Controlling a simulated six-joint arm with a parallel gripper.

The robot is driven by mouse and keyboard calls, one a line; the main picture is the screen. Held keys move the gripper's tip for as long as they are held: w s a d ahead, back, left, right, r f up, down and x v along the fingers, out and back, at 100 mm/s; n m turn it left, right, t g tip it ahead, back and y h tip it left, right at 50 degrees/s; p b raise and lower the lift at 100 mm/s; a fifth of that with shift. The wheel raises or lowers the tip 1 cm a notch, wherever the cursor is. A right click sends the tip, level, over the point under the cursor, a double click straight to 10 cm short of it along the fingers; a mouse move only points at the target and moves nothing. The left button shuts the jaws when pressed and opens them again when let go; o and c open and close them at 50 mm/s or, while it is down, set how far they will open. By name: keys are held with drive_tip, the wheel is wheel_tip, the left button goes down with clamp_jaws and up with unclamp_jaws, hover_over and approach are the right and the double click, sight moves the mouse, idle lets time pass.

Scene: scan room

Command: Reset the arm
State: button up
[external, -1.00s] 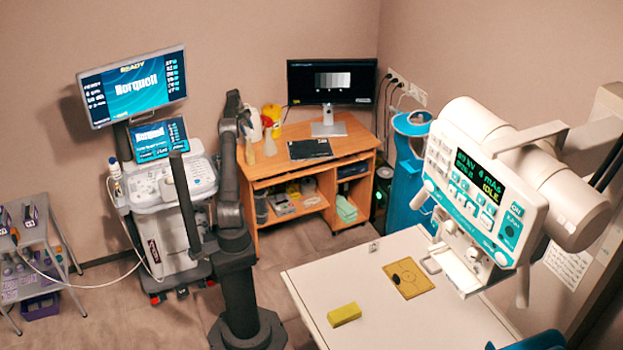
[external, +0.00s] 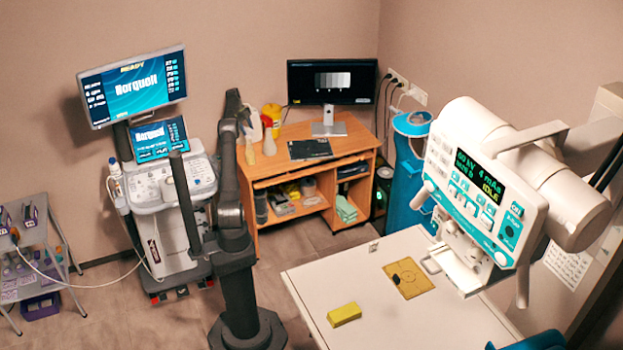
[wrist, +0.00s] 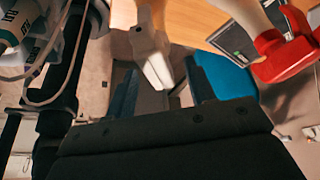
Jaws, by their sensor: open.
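My arm stands folded and upright on its dark base in the external view, between the ultrasound cart and the wooden desk. My gripper (wrist: 162,88) is open, with its two dark fingers apart in the wrist view. I see nothing held between them.
The ultrasound cart (external: 160,192) stands close left of my arm. The wooden desk (external: 350,143) with bottles and a monitor (external: 332,80) is behind. The white table (external: 370,320) at right holds a yellow block (external: 344,314) and a tan plate (external: 417,285). An X-ray head (external: 475,190) overhangs it.

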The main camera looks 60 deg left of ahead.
drive_tip(key=x, duration=0.3)
wheel_tip(320, 180, up, 5)
drive_tip(key=shift+w+d+r, duration=0.1)
drive_tip(key=shift+w, duration=0.05)
drive_tip(key=w+d+r, duration=0.6)
drive_tip(key=d, duration=0.3)
drive_tip(key=w+d+r, duration=0.1)
drive_tip(key=w+d, duration=0.7)
drive_tip(key=d, duration=0.4)
drive_tip(key=w+d+r+m, duration=0.1)
drive_tip(key=w+d, duration=0.7)
drive_tip(key=d, duration=0.4)
drive_tip(key=w+d+r, duration=0.2)
drive_tip(key=w+d, duration=0.6)
drive_tip(key=d, duration=0.4)
drive_tip(key=shift+w+d+m+g, duration=0.25)
drive_tip(key=shift+d+m+g, duration=0.05)
drive_tip(key=shift+d+m, duration=0.1)
drive_tip(key=shift+o, duration=0.4)
